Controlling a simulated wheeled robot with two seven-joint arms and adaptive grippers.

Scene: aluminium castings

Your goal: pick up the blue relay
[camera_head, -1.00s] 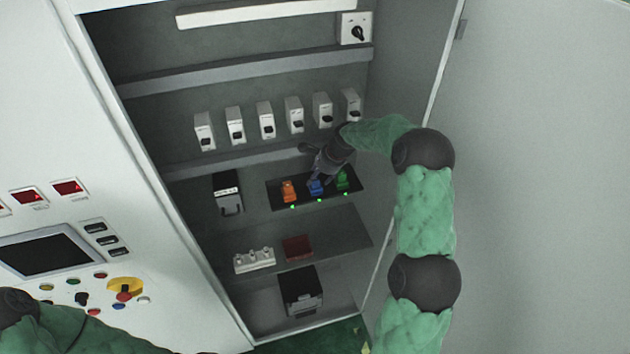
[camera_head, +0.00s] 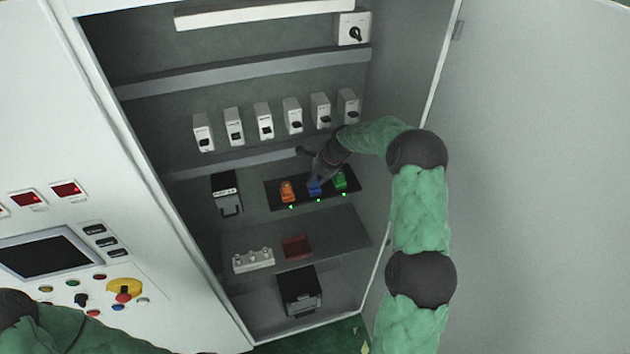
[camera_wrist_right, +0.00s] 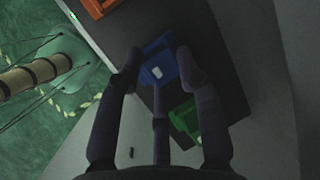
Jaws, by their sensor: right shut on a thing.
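The blue relay (camera_head: 314,188) sits on a black panel (camera_head: 328,199) inside the open cabinet, between an orange relay (camera_head: 287,191) and a green relay (camera_head: 340,180). My right gripper (camera_head: 315,178) reaches down onto the blue relay from above. In the right wrist view the gripper (camera_wrist_right: 158,62) has its fingers around the blue relay (camera_wrist_right: 160,72), shut on it. The relay still appears to be at its place on the panel.
The green relay (camera_wrist_right: 186,120) is close beside the fingers in the wrist view. A row of white breakers (camera_head: 264,122) is above the panel. A dark red block (camera_head: 297,247) and a white terminal block (camera_head: 253,260) lie below. The open door (camera_head: 540,180) bounds the right side.

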